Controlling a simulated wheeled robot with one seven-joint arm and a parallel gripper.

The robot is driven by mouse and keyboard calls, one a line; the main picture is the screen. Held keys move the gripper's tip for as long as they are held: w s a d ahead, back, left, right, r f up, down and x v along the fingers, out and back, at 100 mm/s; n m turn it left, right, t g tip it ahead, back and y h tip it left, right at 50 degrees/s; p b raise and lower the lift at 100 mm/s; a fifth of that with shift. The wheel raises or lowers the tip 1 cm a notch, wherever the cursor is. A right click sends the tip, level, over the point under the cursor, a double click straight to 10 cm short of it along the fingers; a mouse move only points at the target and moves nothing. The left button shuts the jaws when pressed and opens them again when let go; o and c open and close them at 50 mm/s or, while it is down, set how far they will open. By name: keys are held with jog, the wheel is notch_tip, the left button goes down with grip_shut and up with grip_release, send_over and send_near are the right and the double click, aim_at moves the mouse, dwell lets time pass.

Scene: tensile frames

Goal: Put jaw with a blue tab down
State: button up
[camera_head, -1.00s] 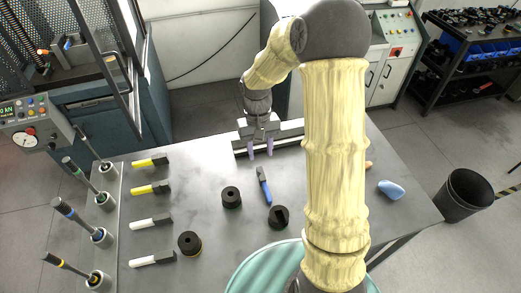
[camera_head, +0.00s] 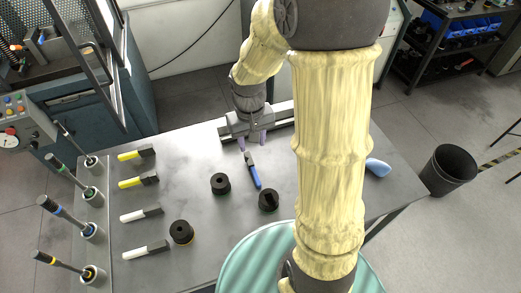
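The jaw with a blue tab (camera_head: 254,175) lies on the grey table, its dark end toward the back and its blue tab toward the front. My gripper (camera_head: 252,141) points down just behind the jaw's dark end. Its two purple fingers are apart, with nothing visible held between them. I cannot tell whether a finger touches the jaw or how high the fingers are above the table.
Jaws with yellow tabs (camera_head: 131,156) and white tabs (camera_head: 133,217) lie at the left, beside a rack of upright tools (camera_head: 92,197). Black round pieces (camera_head: 220,184) stand near the blue jaw. A dark rail (camera_head: 284,130) lies behind. A blue object (camera_head: 377,167) lies right.

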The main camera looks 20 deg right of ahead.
jog(key=s+r+t, duration=0.2)
jog(key=s, duration=0.4)
jog(key=shift+s+d+r+t, duration=0.2)
jog(key=shift+s+d+t, duration=0.1)
jog(key=shift+s+d, duration=0.1)
